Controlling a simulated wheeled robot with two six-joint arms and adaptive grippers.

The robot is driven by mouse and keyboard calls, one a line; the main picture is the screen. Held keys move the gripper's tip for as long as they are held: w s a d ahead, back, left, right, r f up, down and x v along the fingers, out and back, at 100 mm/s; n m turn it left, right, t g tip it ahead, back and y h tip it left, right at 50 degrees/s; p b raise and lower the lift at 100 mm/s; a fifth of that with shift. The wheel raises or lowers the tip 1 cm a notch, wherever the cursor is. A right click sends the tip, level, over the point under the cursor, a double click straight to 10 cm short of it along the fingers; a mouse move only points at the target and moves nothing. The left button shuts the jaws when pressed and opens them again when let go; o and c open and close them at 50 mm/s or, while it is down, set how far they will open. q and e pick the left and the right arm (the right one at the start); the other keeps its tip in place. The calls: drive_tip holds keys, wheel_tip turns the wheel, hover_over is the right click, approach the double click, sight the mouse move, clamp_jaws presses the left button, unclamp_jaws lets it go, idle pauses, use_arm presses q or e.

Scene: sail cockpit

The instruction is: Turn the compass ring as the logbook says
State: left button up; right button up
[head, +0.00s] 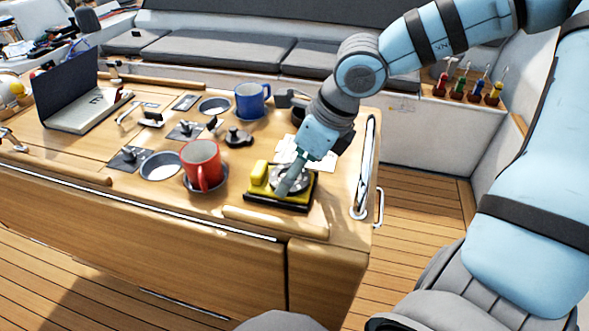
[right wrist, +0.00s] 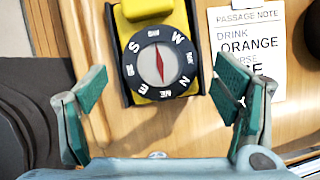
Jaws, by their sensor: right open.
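The compass (head: 259,180) is a yellow box on a black base near the table's front right corner. In the right wrist view, its black ring (right wrist: 127,70) has white letters, with S at upper left, W at upper right and E at lower left. A red needle on the white dial points up. My right gripper (right wrist: 161,84) is open, its fingers apart on either side of the compass, with nothing held. A white passage note (right wrist: 246,40) lies right of the compass. It reads "DRINK ORANGE"; the course line below is partly hidden by a finger. My left gripper is not in view.
A red mug (head: 201,160) stands left of the compass, and a blue mug (head: 250,100) farther back. A metal rail (head: 366,165) edges the table's right side. Colored-handled items (head: 459,88) stand in a rack at back right.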

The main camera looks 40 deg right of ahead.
drive_tip(key=shift+f, duration=0.45)
drive_tip(key=shift+s, duration=0.1)
drive_tip(key=c, duration=1.1)
drive_tip(key=shift+r, duration=0.1)
drive_tip(key=shift+c, duration=0.2)
